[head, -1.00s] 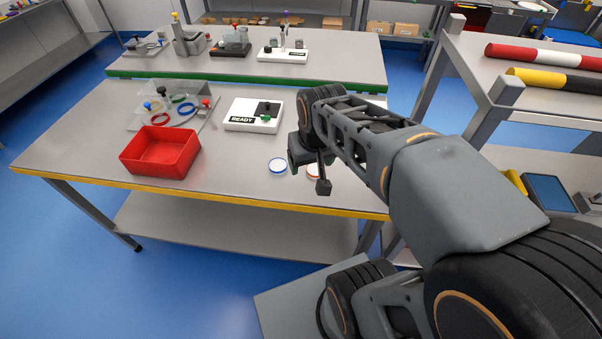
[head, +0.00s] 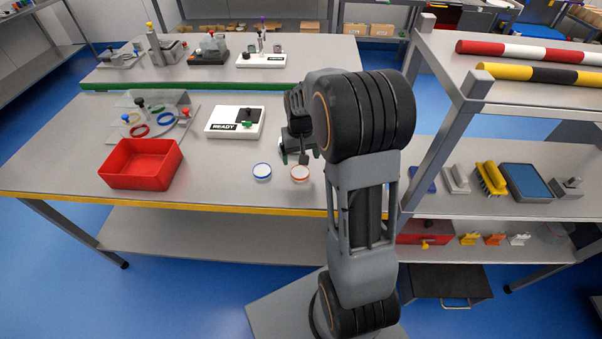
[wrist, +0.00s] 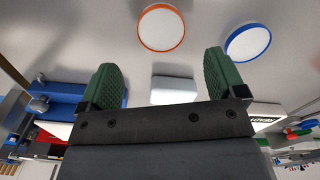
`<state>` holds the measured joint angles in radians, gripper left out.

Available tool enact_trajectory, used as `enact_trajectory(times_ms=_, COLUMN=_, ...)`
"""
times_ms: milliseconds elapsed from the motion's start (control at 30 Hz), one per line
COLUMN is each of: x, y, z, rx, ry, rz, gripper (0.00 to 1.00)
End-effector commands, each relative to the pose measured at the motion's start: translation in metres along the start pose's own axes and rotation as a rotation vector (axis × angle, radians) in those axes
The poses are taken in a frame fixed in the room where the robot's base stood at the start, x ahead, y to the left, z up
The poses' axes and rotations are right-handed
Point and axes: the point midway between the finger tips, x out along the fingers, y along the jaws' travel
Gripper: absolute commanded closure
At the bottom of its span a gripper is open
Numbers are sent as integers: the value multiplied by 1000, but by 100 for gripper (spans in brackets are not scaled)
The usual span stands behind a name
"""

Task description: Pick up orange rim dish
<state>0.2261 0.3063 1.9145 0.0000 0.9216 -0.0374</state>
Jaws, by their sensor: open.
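The orange rim dish (head: 300,173) is a small white round dish with an orange edge, lying flat on the near table. It also shows in the wrist view (wrist: 162,28), beyond the fingertips and between their lines. A similar blue rim dish (head: 262,171) lies to its left; in the wrist view it is at the upper right (wrist: 247,42). My gripper (head: 299,150) is just behind the orange rim dish in the head view, apart from it. In the wrist view my gripper (wrist: 161,80) has its green pads spread wide with nothing between them touching.
A red bin (head: 143,164) stands left on the table. A white box marked READY (head: 234,122) is behind the blue rim dish. A rack with coloured rings (head: 150,120) is at the back left. A shelf unit (head: 470,125) stands close on the right.

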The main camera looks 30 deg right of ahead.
Motion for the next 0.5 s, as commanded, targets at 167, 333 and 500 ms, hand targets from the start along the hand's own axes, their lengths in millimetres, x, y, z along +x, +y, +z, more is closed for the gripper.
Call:
enact_trajectory(times_ms=167, x=12, y=0, z=0, rx=0, ry=0, rz=0, gripper=11)
enact_trajectory(times_ms=333, x=24, y=-1, z=1, rx=0, ry=-4, rz=0, gripper=11)
enact_trajectory(times_ms=500, x=48, y=-2, z=0, rx=0, ry=-3, rz=0, gripper=11)
